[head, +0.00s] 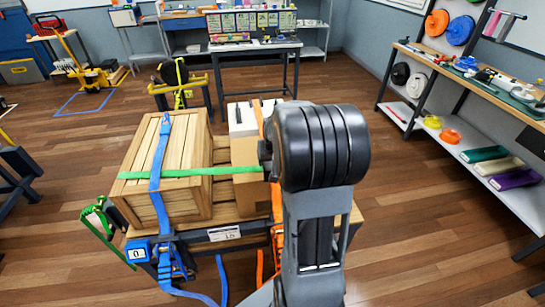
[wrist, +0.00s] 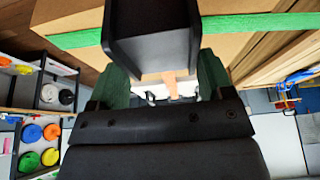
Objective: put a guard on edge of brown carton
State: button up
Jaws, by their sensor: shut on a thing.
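The brown carton (head: 246,155) stands on a pallet table to the right of a slatted wooden crate (head: 165,170). My arm hides its right part. A green strap (head: 180,173) runs across the crate and the carton. In the wrist view the carton (wrist: 75,15) fills the top, with the green strap (wrist: 75,38) across it. My gripper (wrist: 163,74) is shut on a black guard (wrist: 150,35), held between its green fingers in front of the carton. I cannot tell if the guard touches the carton. In the head view the gripper and guard are hidden behind my arm.
A blue strap (head: 157,160) goes over the crate, and its loose end hangs to the floor. An orange strap (head: 260,122) runs by the carton. A white box (head: 241,117) is behind the carton. Shelves (head: 470,125) stand at right; floor between is clear.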

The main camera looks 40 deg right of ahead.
jog(key=shift+f+b, duration=1.1)
jog(key=shift+f, duration=0.85)
jog(key=shift+w+f, duration=0.15)
jog(key=shift+f, duration=0.3)
jog(key=shift+w+d+b, duration=0.15)
jog(key=shift+w+b, duration=0.05)
jog(key=shift+b, duration=0.15)
jog(key=o, duration=0.9)
jog(key=shift+o, duration=0.2)
jog(key=shift+r, duration=0.1)
jog(key=v, duration=1.3)
jog(key=shift+s+r, duration=0.2)
jog(key=shift+r, duration=0.1)
